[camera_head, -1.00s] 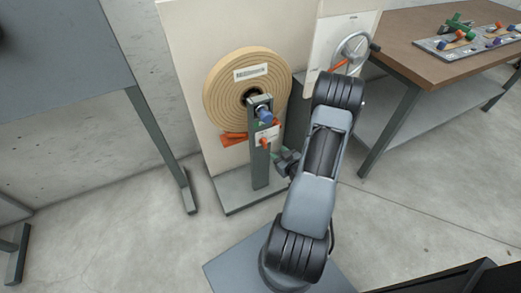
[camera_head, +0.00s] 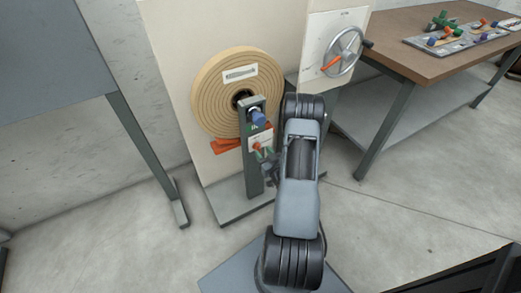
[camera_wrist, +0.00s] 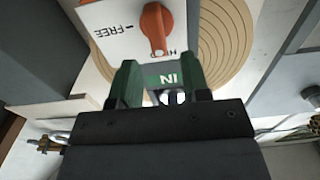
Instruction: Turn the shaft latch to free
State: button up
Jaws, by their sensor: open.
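The shaft latch is an orange knob (camera_wrist: 155,28) on a white plate (camera_wrist: 115,25) marked FREE on one side. A partly covered word starting with H lies below the knob in the wrist view, and the knob's narrow end points that way. The knob also shows small on the post in the head view (camera_head: 257,146). My gripper (camera_wrist: 160,68) has green fingers, spread apart, with nothing seen between them except a green IN label behind. The fingertips are just below the knob in the wrist view, apart from it. In the head view my gripper (camera_head: 268,158) is beside the latch plate.
A tan spiral roll (camera_head: 212,92) is behind the grey post (camera_head: 253,178), with a blue shaft end (camera_head: 258,118) above the latch. A handwheel (camera_head: 344,52) is at upper right. A brown workbench (camera_head: 425,60) stands right. The floor at left front is clear.

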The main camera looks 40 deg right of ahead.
aim_at(260, 148)
jog(key=shift+w+d, duration=0.15)
jog(key=shift+w, duration=0.65)
jog(key=shift+w+d, duration=0.1)
jog(key=shift+w, duration=0.65)
grip_shut()
